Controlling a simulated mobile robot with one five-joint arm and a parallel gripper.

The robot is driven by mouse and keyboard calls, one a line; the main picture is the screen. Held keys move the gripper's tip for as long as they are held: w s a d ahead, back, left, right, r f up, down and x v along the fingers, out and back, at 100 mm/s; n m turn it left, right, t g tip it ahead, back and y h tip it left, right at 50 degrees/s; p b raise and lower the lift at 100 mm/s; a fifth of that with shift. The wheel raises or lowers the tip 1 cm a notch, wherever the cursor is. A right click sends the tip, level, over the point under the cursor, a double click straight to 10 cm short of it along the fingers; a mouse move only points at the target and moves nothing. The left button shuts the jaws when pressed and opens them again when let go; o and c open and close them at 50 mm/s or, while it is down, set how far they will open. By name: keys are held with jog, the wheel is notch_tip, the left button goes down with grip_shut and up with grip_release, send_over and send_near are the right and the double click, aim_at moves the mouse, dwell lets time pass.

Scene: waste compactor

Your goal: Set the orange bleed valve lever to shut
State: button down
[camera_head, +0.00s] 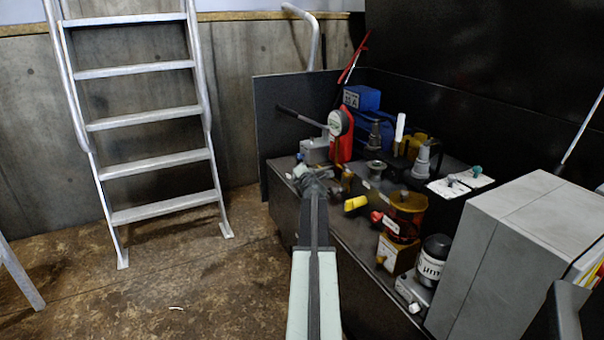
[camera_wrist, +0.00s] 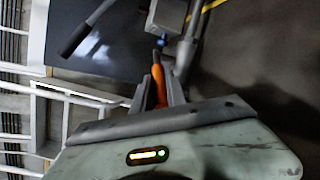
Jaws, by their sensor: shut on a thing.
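The orange bleed valve lever (camera_wrist: 157,80) shows in the wrist view, between the two fingers of my gripper (camera_wrist: 159,92). The fingers are closed on it. Its far end meets a small fitting with a blue part (camera_wrist: 162,41), below a grey box (camera_wrist: 167,14). In the head view my gripper (camera_head: 313,183) is at the left front edge of the dark bench (camera_head: 345,220), near the grey box (camera_head: 315,150). The orange lever is hidden there by my gripper.
A yellow handle (camera_head: 355,203) and a red handle (camera_head: 377,217) stick out to the right of my gripper. A red-mounted gauge (camera_head: 339,123) and a black-handled rod (camera_head: 300,117) stand behind. A large grey cabinet (camera_head: 520,250) is at right. The floor at left is open before a ladder (camera_head: 150,165).

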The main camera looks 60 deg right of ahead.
jog(key=shift+s, duration=0.25)
jog(key=c, duration=1.3)
grip_release()
jog(key=shift+c, duration=0.2)
jog(key=shift+w+a, duration=0.1)
jog(key=p+v, duration=0.1)
jog(key=v, duration=0.7)
jog(key=shift+p, duration=0.3)
jog(key=shift+w, duration=0.1)
jog(key=shift+c, duration=0.3)
